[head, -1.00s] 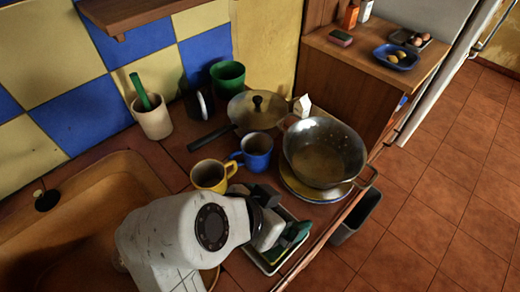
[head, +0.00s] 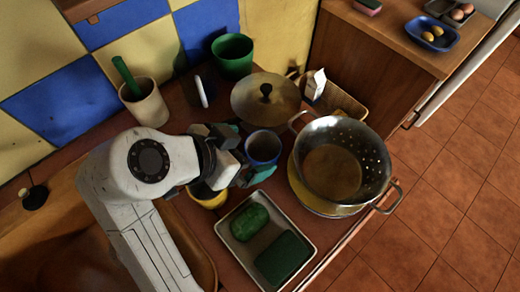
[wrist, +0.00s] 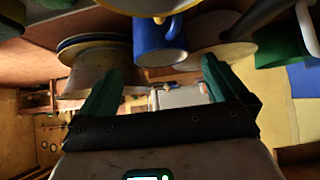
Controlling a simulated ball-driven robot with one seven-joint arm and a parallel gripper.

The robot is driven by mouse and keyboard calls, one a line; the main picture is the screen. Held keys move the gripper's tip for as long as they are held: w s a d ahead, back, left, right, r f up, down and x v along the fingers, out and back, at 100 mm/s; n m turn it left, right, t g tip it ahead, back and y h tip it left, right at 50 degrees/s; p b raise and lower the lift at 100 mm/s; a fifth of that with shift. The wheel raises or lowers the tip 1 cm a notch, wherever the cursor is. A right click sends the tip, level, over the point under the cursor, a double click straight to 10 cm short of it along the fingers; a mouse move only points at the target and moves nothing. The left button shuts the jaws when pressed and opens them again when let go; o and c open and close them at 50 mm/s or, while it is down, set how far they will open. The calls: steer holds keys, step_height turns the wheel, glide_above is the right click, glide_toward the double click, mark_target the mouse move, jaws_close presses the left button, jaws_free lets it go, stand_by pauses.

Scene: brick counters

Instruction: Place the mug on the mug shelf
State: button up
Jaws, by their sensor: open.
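The blue mug (head: 262,148) stands upright on the counter, between the lidded pan and the colander. The yellow mug (head: 207,197) stands nearer to me, partly hidden under my arm. My gripper (head: 247,154) is open, its green-tipped fingers pointing at the blue mug. In the wrist view, the blue mug (wrist: 158,42) appears between and beyond the open fingertips of my gripper (wrist: 158,70), with nothing held. I cannot tell whether a finger touches it. A wooden wall shelf (head: 85,8), possibly the mug shelf, shows partly at the top left.
A metal colander (head: 375,160) sits on plates right of the blue mug. A lidded pan (head: 255,100) is behind it. A tray (head: 300,262) with a green sponge and block lies in front. A utensil crock (head: 150,108), green cup (head: 233,57) and sink are at left.

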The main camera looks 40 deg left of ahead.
mark_target(273, 148)
steer(key=shift+f+p+x, duration=0.2)
steer(key=shift+p+x, duration=0.1)
steer(key=shift+x, duration=2.95)
steer(key=shift+s+a, duration=0.1)
steer(key=shift+s, duration=0.1)
steer(key=shift+c, duration=0.5)
steer(key=c, duration=1.1)
